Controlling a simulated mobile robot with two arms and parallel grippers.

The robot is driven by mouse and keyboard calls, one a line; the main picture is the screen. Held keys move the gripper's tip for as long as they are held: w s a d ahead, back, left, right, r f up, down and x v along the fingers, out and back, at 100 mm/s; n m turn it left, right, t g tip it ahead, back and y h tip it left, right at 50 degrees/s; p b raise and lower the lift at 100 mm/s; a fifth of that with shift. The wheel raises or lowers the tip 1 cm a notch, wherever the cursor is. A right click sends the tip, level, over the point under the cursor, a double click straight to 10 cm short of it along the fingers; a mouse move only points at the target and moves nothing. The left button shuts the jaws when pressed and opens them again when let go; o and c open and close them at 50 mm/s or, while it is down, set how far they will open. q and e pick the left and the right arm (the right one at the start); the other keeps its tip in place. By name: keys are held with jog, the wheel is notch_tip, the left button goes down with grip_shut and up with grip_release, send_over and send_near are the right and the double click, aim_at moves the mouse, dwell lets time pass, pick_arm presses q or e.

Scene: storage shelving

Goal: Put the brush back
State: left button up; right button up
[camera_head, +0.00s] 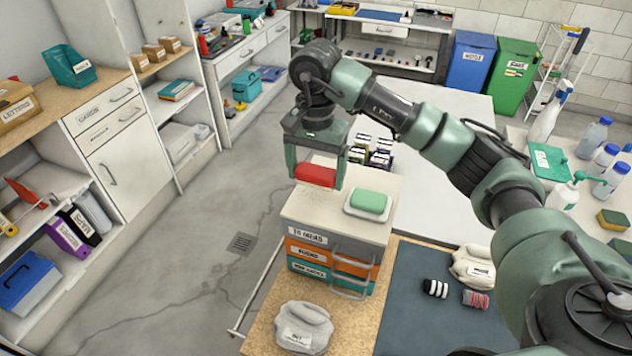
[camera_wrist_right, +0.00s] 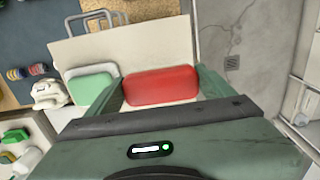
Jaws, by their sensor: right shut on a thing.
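My right gripper (camera_head: 316,176) is shut on a red block-like thing (camera_head: 315,175), which I take to be the brush. Only its smooth red body shows; I cannot make out bristles. It also shows between the fingers in the right wrist view (camera_wrist_right: 160,86). The gripper points down and holds it over the back left part of the pale top of a small drawer unit (camera_head: 317,215). I cannot tell whether it touches that top. A green soap-like block (camera_head: 369,201) sits in a white dish on the same top, to the right of the brush. My left gripper is not in view.
Small dark-and-white boxes (camera_head: 380,160) stand behind the drawer unit. A grey cloth bundle (camera_head: 303,327) lies in front of it. A dark mat (camera_head: 430,320) with striped rolls and a pale bundle is at the right. Open floor (camera_head: 190,270) lies to the left.

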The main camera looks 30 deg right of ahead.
aim_at(316, 185)
notch_tip(316, 185, down, 4)
jog(key=shift+w+r+p, duration=0.1)
jog(key=shift+r+p, duration=0.1)
jog(key=shift+p, duration=0.3)
jog(key=shift+d+f, duration=0.1)
jog(key=shift+f, duration=0.05)
jog(key=shift+f+b, duration=0.15)
jog(key=shift+b, duration=0.15)
jog(key=o, duration=1.1)
